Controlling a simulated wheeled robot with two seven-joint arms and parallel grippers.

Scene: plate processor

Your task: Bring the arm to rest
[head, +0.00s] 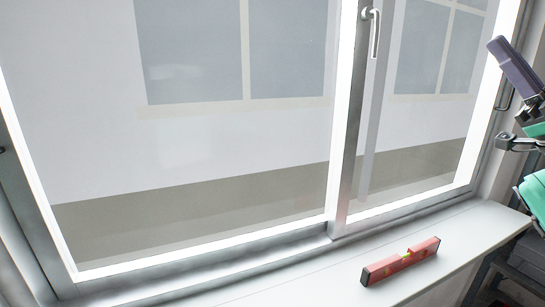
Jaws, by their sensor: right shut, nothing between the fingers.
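My right gripper (504,141) shows at the right edge of the head view, in front of the window's right frame and above the sill. It is shut and empty, and only part of it and the arm is in the picture. It is apart from the red level on the sill. My left gripper is out of view.
A red spirit level (400,262) lies on the white window sill (468,234). The large window (341,150) fills most of the view, with a handle (375,32) on its middle frame. Dark objects (528,257) stand at the lower right. The sill around the level is clear.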

